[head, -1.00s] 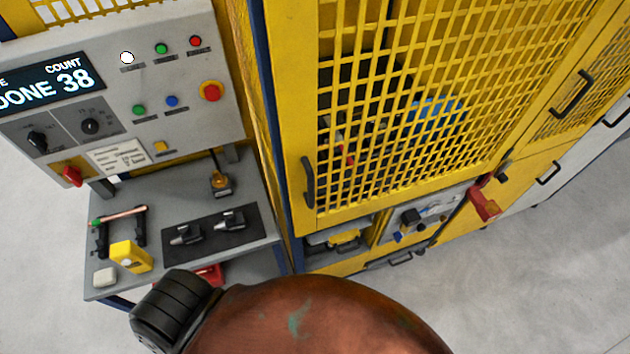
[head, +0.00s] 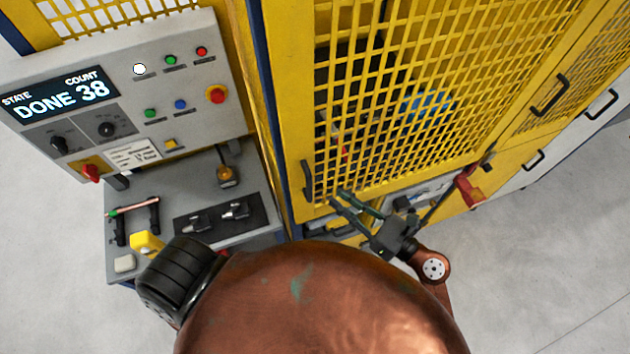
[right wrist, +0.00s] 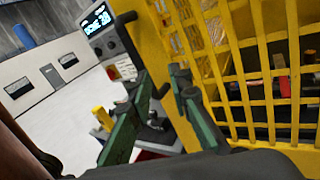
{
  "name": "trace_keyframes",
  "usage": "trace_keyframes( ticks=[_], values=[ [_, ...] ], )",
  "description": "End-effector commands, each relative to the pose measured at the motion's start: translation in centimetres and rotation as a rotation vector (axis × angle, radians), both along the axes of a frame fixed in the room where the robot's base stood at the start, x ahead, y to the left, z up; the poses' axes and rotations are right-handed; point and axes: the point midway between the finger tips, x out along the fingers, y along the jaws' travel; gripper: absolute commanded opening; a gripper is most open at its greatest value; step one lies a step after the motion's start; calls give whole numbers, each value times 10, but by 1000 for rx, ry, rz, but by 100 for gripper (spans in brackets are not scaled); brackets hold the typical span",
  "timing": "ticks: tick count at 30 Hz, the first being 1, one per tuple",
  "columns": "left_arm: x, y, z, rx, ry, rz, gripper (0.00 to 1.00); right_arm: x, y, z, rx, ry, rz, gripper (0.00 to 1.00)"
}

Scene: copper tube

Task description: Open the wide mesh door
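The wide mesh door (head: 440,60) is a yellow grid panel at the centre of the head view, and it looks closed. Its dark upright handle (head: 307,180) is on the door's lower left edge. My right gripper (head: 338,197) is just right of the handle, its fingers pointing left toward it. In the right wrist view, the two green-padded fingers (right wrist: 160,75) are spread and empty. The handle (right wrist: 133,45) shows beyond the fingertips there; I cannot tell whether they touch it. My left gripper is not in view.
A control panel (head: 200,130) reading DONE 38 stands left of the cell. Below it is a grey bench (head: 185,180) with a tube on a stand, a black mat and small items. A red-handled latch (head: 470,188) is right of my gripper. Open floor lies at the right.

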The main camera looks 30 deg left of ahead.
Motion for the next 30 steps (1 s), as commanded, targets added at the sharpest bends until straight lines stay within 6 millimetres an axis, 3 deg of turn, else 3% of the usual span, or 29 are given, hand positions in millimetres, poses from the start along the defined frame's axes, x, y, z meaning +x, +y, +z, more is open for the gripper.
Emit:
trace_keyframes(
  ticks=[1, 5, 18, 30],
  values=[
    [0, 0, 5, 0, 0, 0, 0, -13, 4, 11, -25, -70, 27, 18],
    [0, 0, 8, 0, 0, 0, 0, -29, 14, 18, -57, -154, 60, 18],
    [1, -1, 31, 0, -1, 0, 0, -21, 76, 18, -56, -153, 61, 18],
    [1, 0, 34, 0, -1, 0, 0, -19, 89, 15, -58, -152, 57, 18]
  ],
)
